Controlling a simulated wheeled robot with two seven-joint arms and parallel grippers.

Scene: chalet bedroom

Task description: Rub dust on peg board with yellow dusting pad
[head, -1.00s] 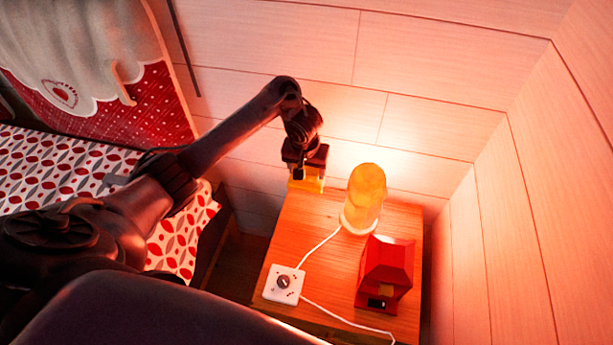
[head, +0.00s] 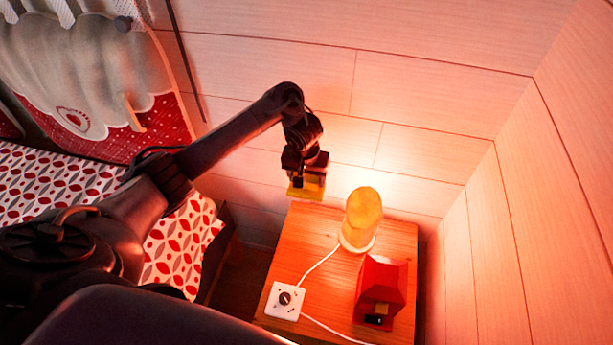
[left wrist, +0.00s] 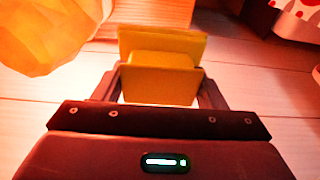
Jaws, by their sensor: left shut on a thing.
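My left gripper (head: 305,182) is shut on the yellow dusting pad (head: 306,190) and holds it by the far left corner of the small wooden table. In the left wrist view the pad (left wrist: 160,75) sits between the two fingers of the gripper (left wrist: 160,88). The pad is close to the pale plank wall; I cannot tell whether it touches anything. No peg board can be made out in either view, and no dust shows. My right gripper is not in view.
The wooden table (head: 335,290) bears a glowing yellow lamp (head: 362,215), a red house-shaped object (head: 380,285) and a white dial box (head: 285,300) with a white cable. A bed with a red-patterned cover (head: 180,245) stands at left. Plank walls (head: 430,110) close the back and right.

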